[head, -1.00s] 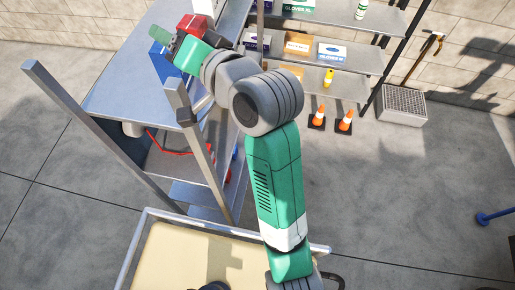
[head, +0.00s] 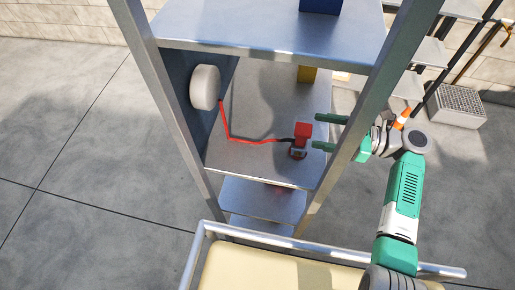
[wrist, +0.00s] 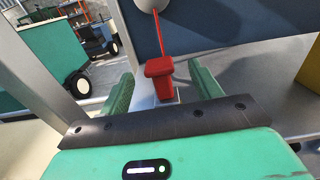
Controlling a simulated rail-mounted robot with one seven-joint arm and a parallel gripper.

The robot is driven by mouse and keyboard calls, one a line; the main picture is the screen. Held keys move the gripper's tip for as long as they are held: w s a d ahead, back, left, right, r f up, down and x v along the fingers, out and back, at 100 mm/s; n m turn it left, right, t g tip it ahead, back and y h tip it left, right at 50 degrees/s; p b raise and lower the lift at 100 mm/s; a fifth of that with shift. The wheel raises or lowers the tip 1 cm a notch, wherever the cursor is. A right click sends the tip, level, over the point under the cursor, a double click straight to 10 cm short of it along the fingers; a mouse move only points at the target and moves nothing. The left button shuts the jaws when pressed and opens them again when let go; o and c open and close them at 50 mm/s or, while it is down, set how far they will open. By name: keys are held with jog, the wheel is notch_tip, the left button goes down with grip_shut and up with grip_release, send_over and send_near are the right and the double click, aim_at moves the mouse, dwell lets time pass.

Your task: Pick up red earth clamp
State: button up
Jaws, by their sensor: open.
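The red earth clamp (head: 301,138) rests on the middle shelf (head: 255,162) of the metal rack, near its right edge. A red cable (head: 245,140) runs from it to a white round reel on the rack's left panel. My gripper (head: 322,133) is open, with its green fingers pointing left toward the clamp from the right side. In the wrist view the clamp (wrist: 161,78) stands between the two green fingers, a little beyond or level with their tips. I cannot tell whether either finger touches it.
The white reel (head: 205,87) is on the left. A grey rack post (head: 365,130) stands in front of my wrist. The upper shelf (head: 270,30) is above the clamp. A yellow object (head: 307,74) stands behind it. A cream-topped cart (head: 285,272) is at the front.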

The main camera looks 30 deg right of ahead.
aim_at(296, 127)
jog(key=x, duration=0.4)
jog(key=b+x, duration=0.1)
jog(key=x, duration=0.2)
jog(key=shift+a+f, duration=0.15)
jog(key=shift+f, duration=0.15)
jog(key=shift+s, duration=0.1)
jog(key=c, duration=1.2)
notch_tip(296, 127, up, 10)
jog(key=p, duration=0.3)
jog(key=shift+r+p, duration=0.15)
jog(key=shift+p, duration=0.2)
